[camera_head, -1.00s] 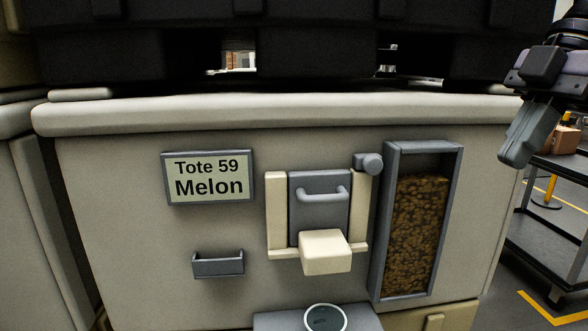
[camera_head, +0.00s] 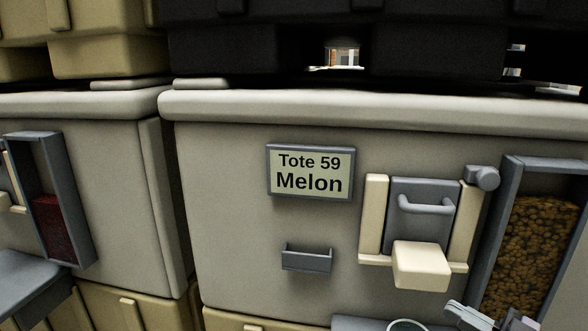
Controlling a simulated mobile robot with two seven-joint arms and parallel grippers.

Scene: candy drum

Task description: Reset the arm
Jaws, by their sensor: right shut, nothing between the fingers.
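My right gripper (camera_head: 468,314) shows only in part at the bottom right edge of the head view. It is shut and empty, in front of the lower right part of the grey tote labelled "Tote 59 Melon" (camera_head: 225,200), below the dispenser's cream block (camera_head: 422,266). The rest of it is cut off by the frame's lower edge. I cannot tell whether it touches anything. My left gripper is not in view.
The tote front carries a grey gate with a handle (camera_head: 420,210), a small tray (camera_head: 306,258) and a window of brown candy (camera_head: 532,245). A second tote (camera_head: 95,170) with a dark red window (camera_head: 62,225) stands at left. Black containers (camera_head: 270,40) sit above.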

